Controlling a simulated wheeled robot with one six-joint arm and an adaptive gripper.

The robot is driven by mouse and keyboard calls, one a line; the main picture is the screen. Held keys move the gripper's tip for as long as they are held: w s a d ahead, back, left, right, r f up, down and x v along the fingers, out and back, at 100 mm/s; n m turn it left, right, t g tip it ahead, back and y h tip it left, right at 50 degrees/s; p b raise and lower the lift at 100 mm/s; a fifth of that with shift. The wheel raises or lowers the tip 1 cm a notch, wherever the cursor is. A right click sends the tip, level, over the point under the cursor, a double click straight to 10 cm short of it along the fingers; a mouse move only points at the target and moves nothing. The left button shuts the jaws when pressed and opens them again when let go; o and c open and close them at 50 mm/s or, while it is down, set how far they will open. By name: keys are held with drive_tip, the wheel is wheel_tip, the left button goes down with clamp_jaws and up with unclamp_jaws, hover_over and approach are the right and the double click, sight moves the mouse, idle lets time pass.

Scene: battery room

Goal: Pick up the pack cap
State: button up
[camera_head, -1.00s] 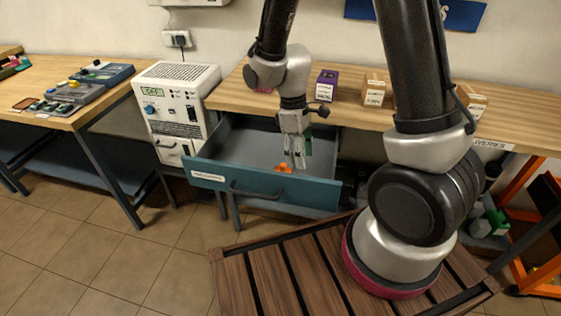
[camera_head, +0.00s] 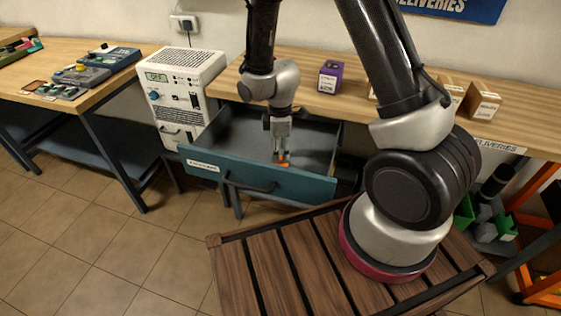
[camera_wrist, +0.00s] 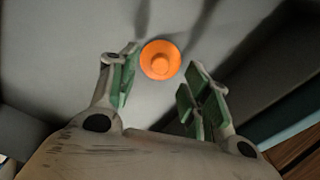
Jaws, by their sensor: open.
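The pack cap (camera_wrist: 160,60) is a small round orange piece with a raised knob in its middle. It lies on the grey floor of the open drawer. My gripper (camera_wrist: 160,85) is open and points down into the drawer (camera_head: 258,184). In the wrist view the cap sits just beyond the fingertips, between the lines of the two green-padded fingers, and nothing is held. In the head view my gripper (camera_head: 282,157) is low inside the drawer.
The drawer's teal front and side walls stand around my gripper. A white power unit (camera_head: 182,95) stands left of the drawer. A purple box (camera_head: 330,77) and several brown boxes (camera_head: 481,101) are on the workbench (camera_head: 420,110) above. A second bench (camera_head: 90,95) is at the left.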

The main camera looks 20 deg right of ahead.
sight(281, 160)
drive_tip(key=shift+f, duration=1.5)
drive_tip(key=c, duration=0.9)
